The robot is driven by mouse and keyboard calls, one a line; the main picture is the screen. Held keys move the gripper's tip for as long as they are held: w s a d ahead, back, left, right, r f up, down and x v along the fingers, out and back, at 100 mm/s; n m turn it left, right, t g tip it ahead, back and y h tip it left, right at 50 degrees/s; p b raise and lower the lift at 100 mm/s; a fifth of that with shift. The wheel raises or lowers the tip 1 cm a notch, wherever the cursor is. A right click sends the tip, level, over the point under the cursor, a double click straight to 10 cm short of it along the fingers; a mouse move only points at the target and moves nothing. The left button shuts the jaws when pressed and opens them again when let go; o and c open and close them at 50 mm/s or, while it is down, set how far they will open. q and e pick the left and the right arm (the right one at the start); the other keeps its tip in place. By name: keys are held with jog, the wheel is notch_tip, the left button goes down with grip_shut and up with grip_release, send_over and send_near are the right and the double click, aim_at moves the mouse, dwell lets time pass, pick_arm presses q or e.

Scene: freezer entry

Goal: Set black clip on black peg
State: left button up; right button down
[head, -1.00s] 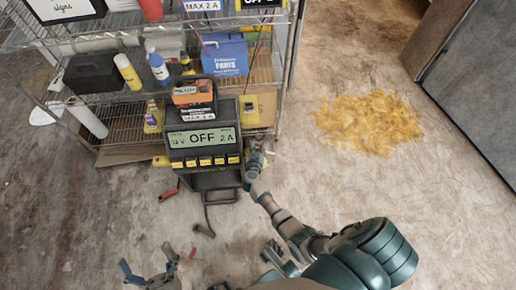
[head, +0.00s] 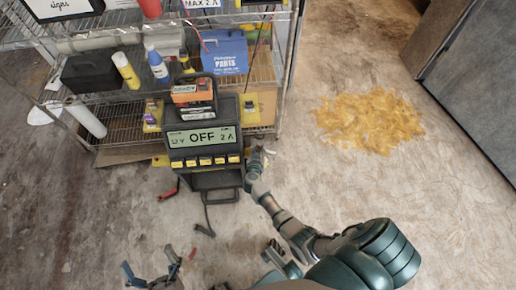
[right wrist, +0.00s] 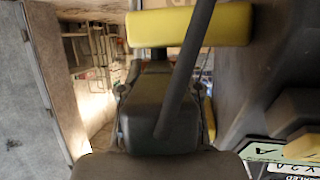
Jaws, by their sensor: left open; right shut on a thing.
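The dark charger (head: 203,158), its display reading OFF, stands in front of the shelf. My right gripper (head: 259,158) is at its right side, shut on a dark thing that looks like the black clip, mostly hidden. In the right wrist view a dark block (right wrist: 160,105) fills the middle, with a black cable-like strip (right wrist: 186,70) across it and a yellow bar (right wrist: 190,28) behind. I cannot make out the black peg. A red clip (head: 168,191) lies on the floor at left. My left gripper (head: 150,264) is open and empty, low at the bottom left.
A dark cable (head: 207,215) trails to the floor below the charger; its dark end is too small to identify. The wire shelf (head: 124,120) holds bottles, a blue parts box (head: 224,56) and other boxes. A yellow-brown patch (head: 370,122) covers floor at right. The floor around is otherwise open.

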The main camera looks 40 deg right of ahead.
jog(key=shift+f, duration=0.45)
jog(key=c, duration=0.7)
grip_release()
jog(key=shift+a, duration=0.1)
jog(key=v, duration=1.2)
jog(key=shift+f, duration=0.1)
